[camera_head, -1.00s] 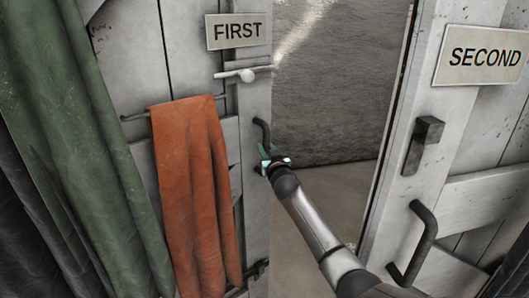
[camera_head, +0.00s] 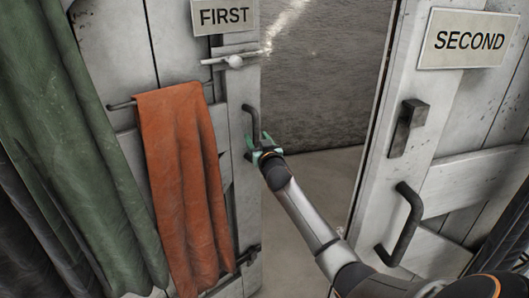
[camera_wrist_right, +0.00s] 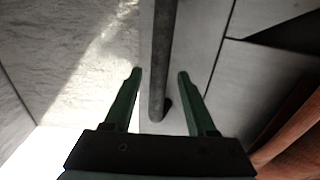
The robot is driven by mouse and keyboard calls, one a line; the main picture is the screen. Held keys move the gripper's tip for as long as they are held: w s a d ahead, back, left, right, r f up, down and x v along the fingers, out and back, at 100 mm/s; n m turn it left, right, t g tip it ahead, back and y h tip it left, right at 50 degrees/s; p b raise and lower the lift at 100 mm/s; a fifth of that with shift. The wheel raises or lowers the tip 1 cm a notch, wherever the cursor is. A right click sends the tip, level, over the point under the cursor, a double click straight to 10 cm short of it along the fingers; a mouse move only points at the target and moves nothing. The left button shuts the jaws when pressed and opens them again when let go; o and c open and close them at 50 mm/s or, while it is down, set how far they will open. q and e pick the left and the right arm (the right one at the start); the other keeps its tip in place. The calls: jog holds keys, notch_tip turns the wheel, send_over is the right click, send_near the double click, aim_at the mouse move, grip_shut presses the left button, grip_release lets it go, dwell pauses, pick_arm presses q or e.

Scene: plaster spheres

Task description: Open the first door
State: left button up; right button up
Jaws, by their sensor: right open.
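The first door (camera_head: 178,72) is made of pale weathered boards and fills the left middle of the head view. Its FIRST sign (camera_head: 224,17) is at the top. Its dark bar handle (camera_head: 251,119) is near the right edge. My right gripper (camera_head: 262,138) is open at the handle's lower part. In the right wrist view, the handle (camera_wrist_right: 163,60) runs between the green fingertips of my right gripper (camera_wrist_right: 159,72), with gaps on both sides. The door's right edge borders an opening with a grey wall behind it. My left gripper is out of view.
An orange cloth (camera_head: 184,190) hangs from a rail on the first door, beside a green curtain (camera_head: 75,150). A bolt (camera_head: 233,61) sits above the handle. The second door (camera_head: 465,190) stands at the right, with its own handle (camera_head: 404,230). Floor shows between the doors.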

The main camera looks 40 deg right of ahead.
jog(key=v, duration=1)
jog(key=shift+s+a, duration=0.15)
